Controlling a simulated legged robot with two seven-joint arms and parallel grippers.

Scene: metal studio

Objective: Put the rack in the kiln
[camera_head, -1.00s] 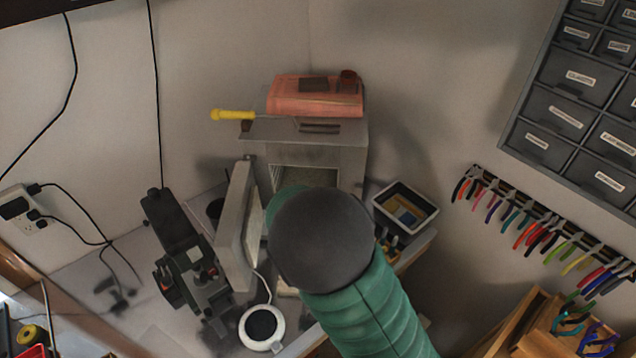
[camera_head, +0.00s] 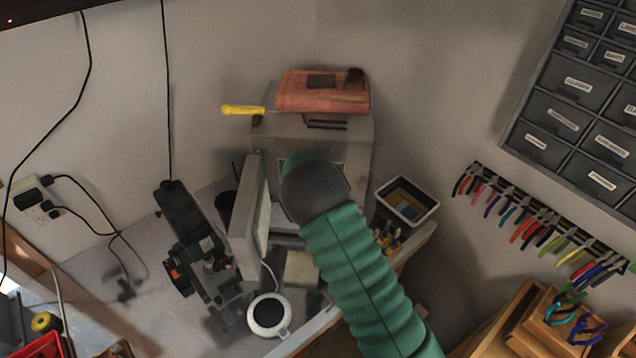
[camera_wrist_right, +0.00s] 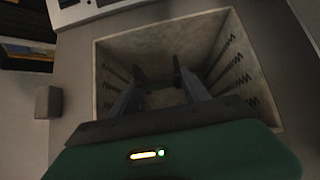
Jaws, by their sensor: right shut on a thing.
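The grey kiln (camera_head: 358,150) stands on the bench against the wall, with its door (camera_head: 250,220) swung open to the left. My green right arm reaches to the kiln's front and hides most of its opening in the head view. In the right wrist view, my right gripper (camera_wrist_right: 158,72) has its fingers inside the kiln chamber (camera_wrist_right: 120,52), between side walls with zigzag heating coils. It is shut on the rack, which is dark and hard to make out between the fingertips. My left gripper is not in view.
A black stand device (camera_head: 195,255) and a round white-rimmed dish (camera_head: 268,315) stand in front and left.

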